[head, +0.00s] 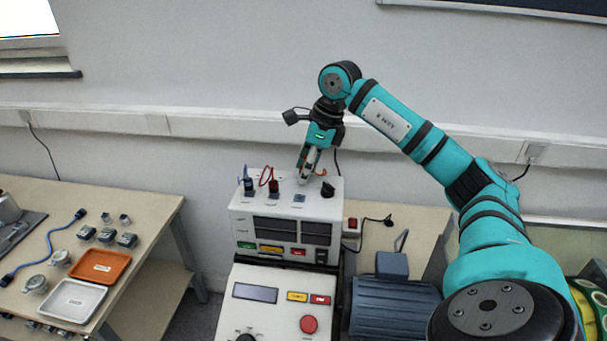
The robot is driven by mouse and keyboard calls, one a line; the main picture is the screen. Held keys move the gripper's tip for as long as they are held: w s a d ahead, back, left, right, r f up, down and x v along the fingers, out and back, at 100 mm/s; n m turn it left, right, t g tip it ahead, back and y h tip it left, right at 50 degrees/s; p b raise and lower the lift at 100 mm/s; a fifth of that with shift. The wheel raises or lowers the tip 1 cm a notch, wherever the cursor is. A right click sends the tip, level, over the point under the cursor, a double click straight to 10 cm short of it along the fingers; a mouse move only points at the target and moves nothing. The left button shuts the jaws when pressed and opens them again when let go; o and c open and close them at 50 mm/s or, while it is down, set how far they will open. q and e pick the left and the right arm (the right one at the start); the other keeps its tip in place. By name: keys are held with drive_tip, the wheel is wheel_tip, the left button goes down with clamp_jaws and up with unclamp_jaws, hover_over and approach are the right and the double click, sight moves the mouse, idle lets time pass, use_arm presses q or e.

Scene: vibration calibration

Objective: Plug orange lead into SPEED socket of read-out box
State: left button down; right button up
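The white read-out box (285,215) stands on top of a console, with a row of sockets along its upper face. My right gripper (304,178) points down just above the back of the box. It appears shut on the orange lead (321,172), of which only a small part shows at the fingertips. Its plug end is mostly hidden. My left gripper is out of view.
A black knob-like part (328,190) stands on the box close to the right of my gripper. A blue motor (393,305) lies right of the console. A side table at left holds an orange tray (100,266), a white tray (73,301) and a blue cable (48,245).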

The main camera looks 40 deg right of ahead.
sight(301, 167)
clamp_jaws()
drive_tip(key=shift+r+p, duration=0.35)
drive_tip(key=shift+p, duration=0.05)
idle(0.5)
drive_tip(key=shift+r+p, duration=1.6)
drive_tip(key=shift+r, duration=0.1)
